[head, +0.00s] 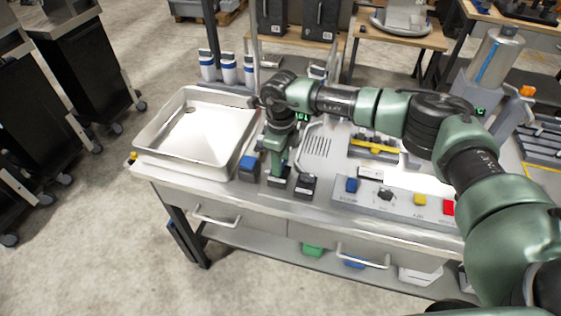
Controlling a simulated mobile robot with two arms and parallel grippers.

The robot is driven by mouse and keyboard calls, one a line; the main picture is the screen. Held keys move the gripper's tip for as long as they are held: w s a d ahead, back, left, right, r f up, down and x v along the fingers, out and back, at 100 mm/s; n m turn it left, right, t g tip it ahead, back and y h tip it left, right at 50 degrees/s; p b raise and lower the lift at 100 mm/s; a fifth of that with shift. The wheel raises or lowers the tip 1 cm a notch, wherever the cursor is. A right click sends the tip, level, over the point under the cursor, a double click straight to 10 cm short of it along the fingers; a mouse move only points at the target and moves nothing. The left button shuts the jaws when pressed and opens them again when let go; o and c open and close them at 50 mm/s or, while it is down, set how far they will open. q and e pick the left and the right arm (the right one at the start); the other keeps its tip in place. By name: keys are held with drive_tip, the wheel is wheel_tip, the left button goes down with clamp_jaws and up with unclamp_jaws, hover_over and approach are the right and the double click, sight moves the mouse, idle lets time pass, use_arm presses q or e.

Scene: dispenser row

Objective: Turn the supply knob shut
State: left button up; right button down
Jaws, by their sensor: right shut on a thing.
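My right gripper (278,178) points down at the front of the bench, just right of the steel tray. It is shut on a small dark thing that its fingers mostly hide, so I cannot tell what it is. A black knob (385,195) sits on the sloped front panel, between a blue button (352,185) and a yellow button (420,199). My gripper is left of this knob and apart from it. An orange knob-like part (526,91) tops a fitting at the far right. I cannot read which one is labelled supply. My left gripper is out of view.
An empty steel tray (197,128) fills the bench's left end. A black block with a blue top (249,166) and another black block (305,186) flank my gripper closely. White bottles with blue bands (229,70) stand behind. A metal cylinder (494,58) stands back right.

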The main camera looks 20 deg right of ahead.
drive_tip(key=m+b, duration=0.2)
drive_tip(key=m, duration=0.2)
drive_tip(key=shift+f+b, duration=0.1)
drive_tip(key=shift+b, duration=0.2)
drive_tip(key=m+b, duration=0.2)
drive_tip(key=m, duration=0.2)
drive_tip(key=shift+m, duration=0.4)
drive_tip(key=m+b, duration=0.2)
drive_tip(key=m, duration=0.2)
drive_tip(key=shift+m, duration=0.3)
drive_tip(key=shift+w+r+m+b, duration=0.15)
drive_tip(key=shift+m+b, duration=0.35)
drive_tip(key=shift+m, duration=1.1)
drive_tip(key=c, duration=0.9)
unclamp_jaws()
